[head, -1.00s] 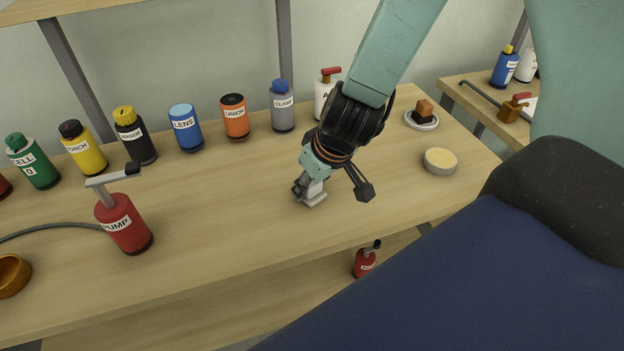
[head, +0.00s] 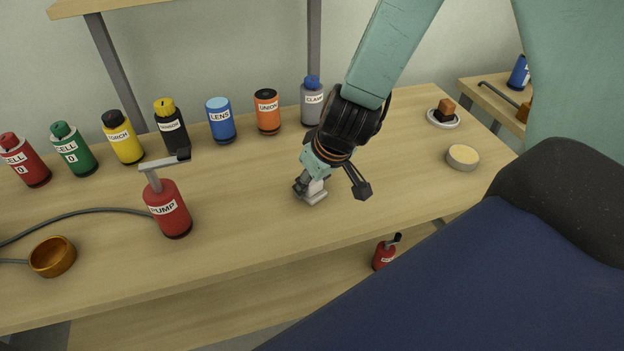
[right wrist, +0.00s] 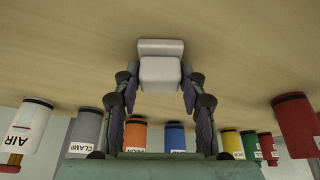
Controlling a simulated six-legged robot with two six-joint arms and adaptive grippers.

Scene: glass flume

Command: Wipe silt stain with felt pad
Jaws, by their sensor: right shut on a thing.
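My right gripper (head: 316,186) is shut on a pale grey-white block with a wider base, which I take for the felt pad (head: 314,197). The pad is low over the middle of the wooden bench; I cannot tell whether it touches the top. In the right wrist view the pad (right wrist: 160,72) sits between the two fingers, its wider base beyond them. I can make out no silt stain on the bare wood; the gripper and pad hide the patch under them. My left gripper is not in view.
Labelled bottles and cans, such as the blue LENS can (head: 221,120), line the bench's back. A red pump (head: 168,208), hose and brown bowl (head: 53,257) stand left. A round dish (head: 462,157) and a plate (head: 457,124) with a block stand right. The bench (head: 250,190) between is clear.

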